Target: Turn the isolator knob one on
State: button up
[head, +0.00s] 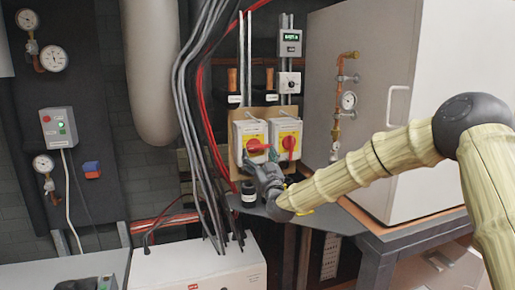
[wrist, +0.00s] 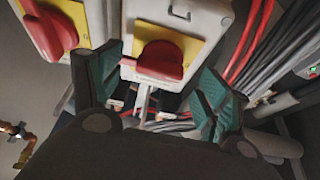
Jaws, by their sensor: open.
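Two grey isolator boxes with yellow plates and red knobs sit side by side in the head view. The left box's red knob (head: 256,147) lies nearly sideways; the right box's red knob (head: 289,146) points roughly up and down. I cannot read which is numbered one. My gripper (head: 260,166) is just below and in front of the left box. In the wrist view my gripper (wrist: 157,72) is open, its green-padded fingers on either side of the left box's knob (wrist: 160,62). Whether they touch it cannot be told. The right box's knob (wrist: 50,33) shows at upper left.
Grey and red cables (head: 196,120) hang close to the left of the boxes. A large white cabinet (head: 370,90) stands to the right, with a copper pipe and gauge (head: 348,100) beside it. A white unit (head: 200,268) is below.

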jog(key=shift+p+x, duration=0.3)
jog(key=shift+x, duration=0.55)
jog(key=shift+s+r, duration=0.1)
jog(key=c, duration=1)
